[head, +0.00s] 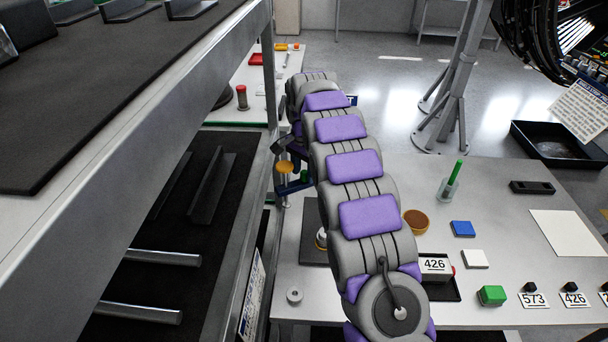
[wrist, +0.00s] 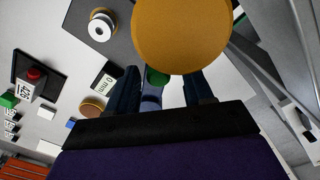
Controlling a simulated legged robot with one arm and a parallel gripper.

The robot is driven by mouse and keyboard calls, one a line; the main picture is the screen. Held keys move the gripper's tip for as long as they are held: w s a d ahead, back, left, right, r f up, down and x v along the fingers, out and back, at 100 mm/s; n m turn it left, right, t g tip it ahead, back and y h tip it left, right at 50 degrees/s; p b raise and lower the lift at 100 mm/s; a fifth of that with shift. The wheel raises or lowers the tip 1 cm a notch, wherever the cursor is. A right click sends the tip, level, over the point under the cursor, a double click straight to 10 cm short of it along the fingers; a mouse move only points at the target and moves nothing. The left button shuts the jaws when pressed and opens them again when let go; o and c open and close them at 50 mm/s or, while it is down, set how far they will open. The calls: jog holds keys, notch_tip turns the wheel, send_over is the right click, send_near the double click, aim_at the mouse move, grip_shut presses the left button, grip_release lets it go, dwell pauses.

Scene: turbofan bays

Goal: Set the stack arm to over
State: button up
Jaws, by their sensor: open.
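My gripper (head: 294,184) is at the far end of my arm, beside the shelf rack's post. Its two dark blue fingers stand apart in the wrist view (wrist: 160,94), with no object clearly held between them. An orange disc (head: 285,167) sits right at the gripper, and a pale stem shows below it. The disc (wrist: 182,34) is large and close in the wrist view, at the top near the fingers; I cannot tell whether they touch. I cannot make out for certain which part is the stack arm or how it is set. My arm hides part of the bench.
The grey rack (head: 228,170) stands close on the left. On the white bench (head: 385,185) are a dark mat (wrist: 76,18) with a white ring-shaped part (wrist: 101,28), a brown bowl (head: 416,221), a green pen in a cup (head: 449,189), coloured blocks and number cards.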

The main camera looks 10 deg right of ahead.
jog(key=shift+f, duration=0.45)
grip_shut()
jog(key=shift+r, duration=0.1)
dwell(0.4)
